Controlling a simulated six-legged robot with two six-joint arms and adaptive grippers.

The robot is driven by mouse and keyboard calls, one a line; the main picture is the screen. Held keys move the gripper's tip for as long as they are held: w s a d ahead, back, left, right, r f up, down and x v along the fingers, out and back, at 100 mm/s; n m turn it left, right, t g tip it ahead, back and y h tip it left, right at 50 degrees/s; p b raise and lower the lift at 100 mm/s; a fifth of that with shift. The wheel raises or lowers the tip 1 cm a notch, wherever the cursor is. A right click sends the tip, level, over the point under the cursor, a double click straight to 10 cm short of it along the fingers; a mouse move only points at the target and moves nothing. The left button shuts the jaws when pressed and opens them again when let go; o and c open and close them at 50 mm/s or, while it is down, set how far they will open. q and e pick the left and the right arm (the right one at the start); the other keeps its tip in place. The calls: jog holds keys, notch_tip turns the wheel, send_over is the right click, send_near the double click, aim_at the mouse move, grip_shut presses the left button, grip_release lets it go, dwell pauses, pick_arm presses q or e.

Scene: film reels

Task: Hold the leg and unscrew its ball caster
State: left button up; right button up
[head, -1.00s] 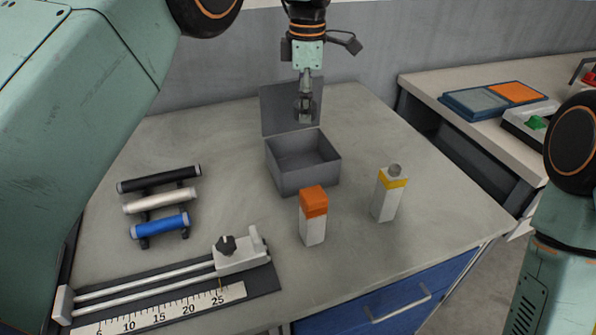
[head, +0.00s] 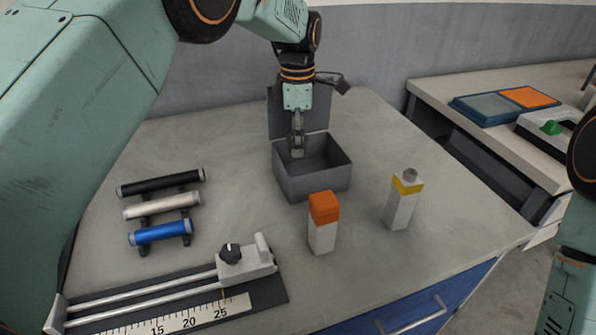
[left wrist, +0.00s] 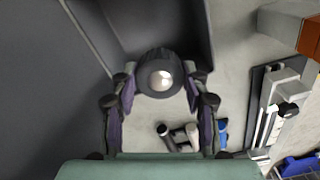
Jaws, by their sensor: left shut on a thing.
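My left gripper (head: 297,147) points down over the open grey box (head: 312,187) in the head view. In the left wrist view its fingers (left wrist: 160,95) are shut on a dark round piece with a shiny ball in its end, which looks like the ball caster (left wrist: 163,78). Whether a leg is behind the caster is hidden from this angle. No separate leg can be made out for sure. My right gripper is not in view; only part of my right arm shows at the right edge.
A white block with an orange top (head: 323,222) and a white post with a yellow band (head: 403,199) stand before the box. Black, white and blue rods (head: 160,233) lie at left. A ruler rail fixture (head: 245,264) is in front. The box's lid stands open behind.

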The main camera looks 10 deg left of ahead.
pick_arm(q)
jog(key=f, duration=0.5)
jog(key=shift+w, duration=0.2)
jog(key=shift+s+d+f, duration=0.15)
jog(key=shift+s+f, duration=0.05)
jog(key=f, duration=0.4)
jog(key=shift+w+a+b, duration=0.2)
jog(key=shift+b, duration=0.2)
jog(key=shift+s+d+r, duration=0.15)
jog(key=shift+s+r, duration=0.05)
jog(key=shift+f, duration=0.1)
jog(key=o, duration=0.9)
jog(key=shift+f, duration=0.1)
jog(key=shift+c, duration=0.2)
jog(key=o, duration=0.3)
jog(key=shift+w+f, duration=0.1)
jog(key=shift+w, duration=0.05)
jog(key=shift+o, duration=0.7)
